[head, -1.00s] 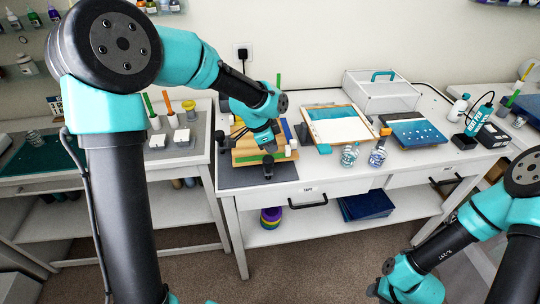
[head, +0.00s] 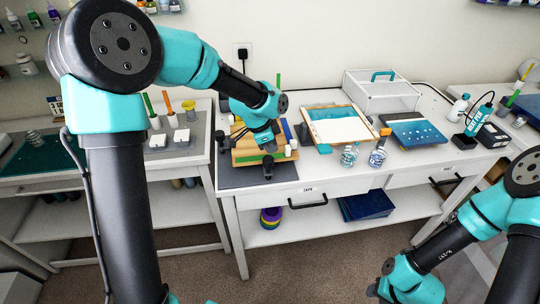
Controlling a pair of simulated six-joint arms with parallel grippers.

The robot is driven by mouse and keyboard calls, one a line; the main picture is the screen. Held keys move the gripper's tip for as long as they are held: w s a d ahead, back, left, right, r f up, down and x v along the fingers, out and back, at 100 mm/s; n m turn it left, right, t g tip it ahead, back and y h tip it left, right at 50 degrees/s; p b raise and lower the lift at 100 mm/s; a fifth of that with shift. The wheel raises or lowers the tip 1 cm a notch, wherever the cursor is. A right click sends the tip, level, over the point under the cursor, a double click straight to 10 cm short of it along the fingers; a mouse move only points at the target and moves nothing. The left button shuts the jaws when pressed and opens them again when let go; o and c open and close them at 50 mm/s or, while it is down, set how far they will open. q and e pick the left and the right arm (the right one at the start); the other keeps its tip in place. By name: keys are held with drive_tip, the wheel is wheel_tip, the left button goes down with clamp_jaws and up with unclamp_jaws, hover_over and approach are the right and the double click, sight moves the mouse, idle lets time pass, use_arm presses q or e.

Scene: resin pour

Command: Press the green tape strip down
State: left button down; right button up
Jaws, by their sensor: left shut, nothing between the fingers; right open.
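My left gripper (head: 267,149) is low over the wooden board (head: 246,158) on the middle bench, near the board's front edge. It looks shut and empty, and is small and dark here. A blue strip (head: 287,129) shows on the board just right of my wrist.
A dark mat (head: 232,178) lies under the board, with a black clamp-like piece (head: 268,168) at the board's front. To the right are a wooden-framed tray (head: 350,107), two glass jars (head: 349,156) (head: 377,157) and a blue panel (head: 420,132). A clear box (head: 375,92) stands behind.

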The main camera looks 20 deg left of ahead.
sight(274, 155)
use_arm(q)
drive_tip(key=shift+f, duration=0.85)
drive_tip(key=shift+w+d, duration=0.1)
idle(0.4)
drive_tip(key=shift+w+d+f, duration=0.15)
drive_tip(key=shift+d+f, duration=0.05)
drive_tip(key=shift+d, duration=0.2)
idle(0.3)
drive_tip(key=shift+r, duration=2.55)
drive_tip(key=shift+w+d, duration=0.1)
